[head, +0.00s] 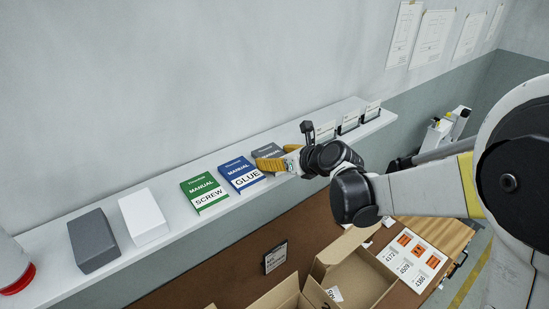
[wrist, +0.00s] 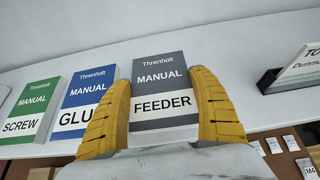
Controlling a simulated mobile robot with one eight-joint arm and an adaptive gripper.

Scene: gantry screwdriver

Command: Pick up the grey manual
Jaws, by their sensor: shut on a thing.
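The grey manual (wrist: 160,85), marked FEEDER, stands on the white shelf, leaning back a little. In the wrist view it sits between the two yellow fingers of my gripper (wrist: 163,112), which is shut on its left and right sides. In the head view the grey manual (head: 266,151) is partly hidden behind my gripper (head: 272,163). I cannot tell whether the manual touches the shelf.
The blue GLUE manual (head: 241,174) is close on the left, with the green SCREW manual (head: 203,191) beyond it. White and grey boxes stand farther left on the shelf (head: 163,184). Card holders (head: 348,122) stand to the right. An open cardboard box (head: 352,275) is below.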

